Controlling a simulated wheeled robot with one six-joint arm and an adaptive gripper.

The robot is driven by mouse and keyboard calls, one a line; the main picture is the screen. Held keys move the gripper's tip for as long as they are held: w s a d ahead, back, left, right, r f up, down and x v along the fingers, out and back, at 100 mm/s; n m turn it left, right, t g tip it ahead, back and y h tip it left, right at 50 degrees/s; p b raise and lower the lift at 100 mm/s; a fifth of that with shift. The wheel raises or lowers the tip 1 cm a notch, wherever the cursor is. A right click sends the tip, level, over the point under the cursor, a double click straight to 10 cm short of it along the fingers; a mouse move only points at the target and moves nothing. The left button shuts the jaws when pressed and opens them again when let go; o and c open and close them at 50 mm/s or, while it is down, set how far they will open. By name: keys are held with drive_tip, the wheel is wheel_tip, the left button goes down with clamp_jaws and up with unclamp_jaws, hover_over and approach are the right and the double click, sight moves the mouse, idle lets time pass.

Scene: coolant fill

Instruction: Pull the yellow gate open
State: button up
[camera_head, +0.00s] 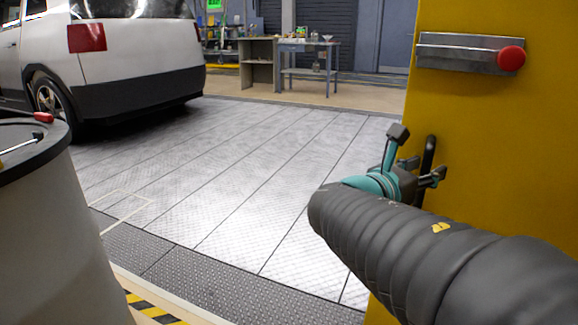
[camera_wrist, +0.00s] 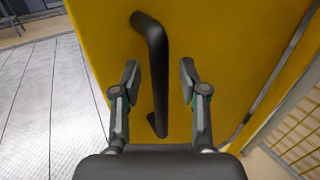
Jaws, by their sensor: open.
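The yellow gate (camera_head: 490,130) fills the right side of the head view, and its yellow face (camera_wrist: 215,40) fills most of the wrist view. A black bar handle (camera_wrist: 155,60) stands on the gate face; part of it also shows in the head view (camera_head: 429,155). My gripper (camera_wrist: 160,80) is open, with one finger on each side of the handle in the wrist view. I see gaps between both fingers and the bar. In the head view my gripper (camera_head: 421,172) is close to the gate, and whether it touches the handle is unclear.
A metal plate with a red button (camera_head: 511,58) is on the gate above the handle. A white vehicle (camera_head: 140,50) stands at the back left. A round drum (camera_head: 60,230) is at the near left. The metal floor (camera_head: 250,190) between is clear. A workbench (camera_head: 310,48) stands behind.

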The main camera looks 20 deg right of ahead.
drive_tip(key=v, duration=1.1)
drive_tip(key=shift+s+a, duration=0.1)
idle(0.5)
